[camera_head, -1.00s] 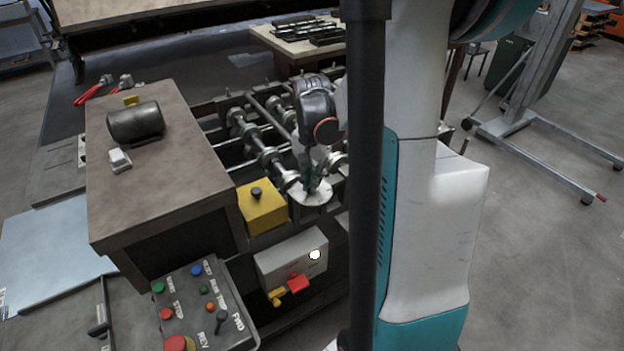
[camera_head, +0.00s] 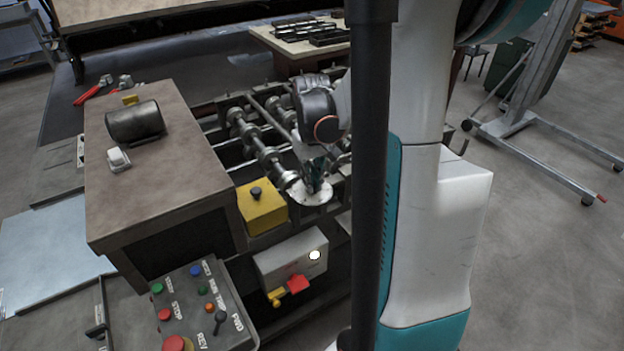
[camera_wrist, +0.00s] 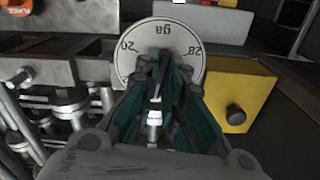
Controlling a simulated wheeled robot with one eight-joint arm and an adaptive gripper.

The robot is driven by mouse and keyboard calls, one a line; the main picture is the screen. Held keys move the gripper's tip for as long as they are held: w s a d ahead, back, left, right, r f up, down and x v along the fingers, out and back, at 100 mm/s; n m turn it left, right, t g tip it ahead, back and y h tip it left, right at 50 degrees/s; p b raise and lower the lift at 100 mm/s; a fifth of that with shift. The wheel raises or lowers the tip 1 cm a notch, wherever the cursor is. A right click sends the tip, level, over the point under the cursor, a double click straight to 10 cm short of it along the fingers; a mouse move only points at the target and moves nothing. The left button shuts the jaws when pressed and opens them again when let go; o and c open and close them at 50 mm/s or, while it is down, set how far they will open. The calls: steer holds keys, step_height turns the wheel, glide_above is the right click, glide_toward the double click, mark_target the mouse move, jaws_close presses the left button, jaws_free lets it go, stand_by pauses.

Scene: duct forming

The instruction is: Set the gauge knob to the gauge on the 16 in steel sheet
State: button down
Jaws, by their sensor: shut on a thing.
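The gauge dial is a round white plate (camera_head: 303,196) on the front of the roller machine, below my gripper. In the wrist view the dial (camera_wrist: 161,24) shows the letters "ga" and the numbers 20 and 28. My gripper (camera_head: 316,187) reaches down to the dial. In the wrist view its fingers (camera_wrist: 158,88) are closed over the dial's middle, shut on the gauge knob, which they mostly hide. The knob's pointing direction cannot be told. A pale blue-grey sheet (camera_head: 48,262) lies at the far left; any gauge marking on it is unreadable.
A yellow box with a black knob (camera_head: 262,212) stands just left of the dial. A grey box with a red lever (camera_head: 292,258) is below. A control panel (camera_head: 203,305) is at the bottom. A brown-topped cabinet (camera_head: 165,185) stands left; rollers (camera_head: 258,145) lie behind.

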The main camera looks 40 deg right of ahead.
steer(key=shift+n, duration=0.9)
steer(key=c, duration=1.7)
jaws_free()
step_height(320, 180, up, 12)
